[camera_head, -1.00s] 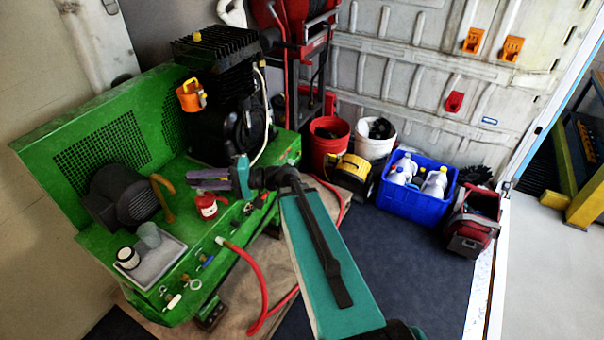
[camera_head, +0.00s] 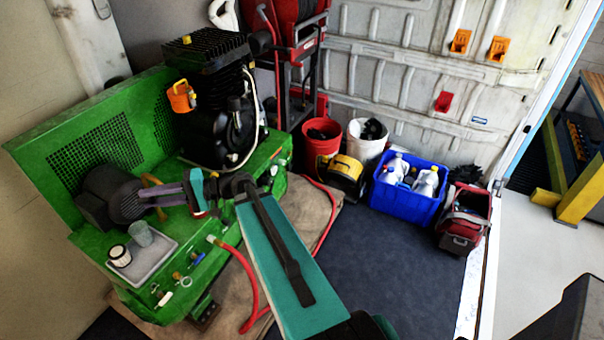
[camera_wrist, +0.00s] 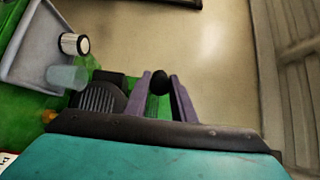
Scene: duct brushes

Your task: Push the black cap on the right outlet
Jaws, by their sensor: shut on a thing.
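My gripper (camera_head: 147,197) has two purple fingers and is raised over the green compressor bench (camera_head: 115,275), in front of the dark motor at the bench's left. In the wrist view, my gripper (camera_wrist: 160,84) is shut on a small round black cap (camera_wrist: 159,82) held between the fingertips. The cap is too small to make out in the head view. A row of small outlets with valves lines the bench's front edge; one outlet (camera_head: 212,240) carries the red hose. A grey fitting (camera_head: 273,170) shows farther right, behind my wrist. I cannot tell which is the right outlet.
A grey tray (camera_head: 150,275) with a white-and-black canister (camera_head: 119,256) and a grey cup (camera_head: 141,233) sits on the bench. The motor (camera_head: 95,200) stands close to my fingers. A red hose (camera_head: 247,285) runs to the floor. Buckets and a blue crate (camera_head: 400,205) stand behind.

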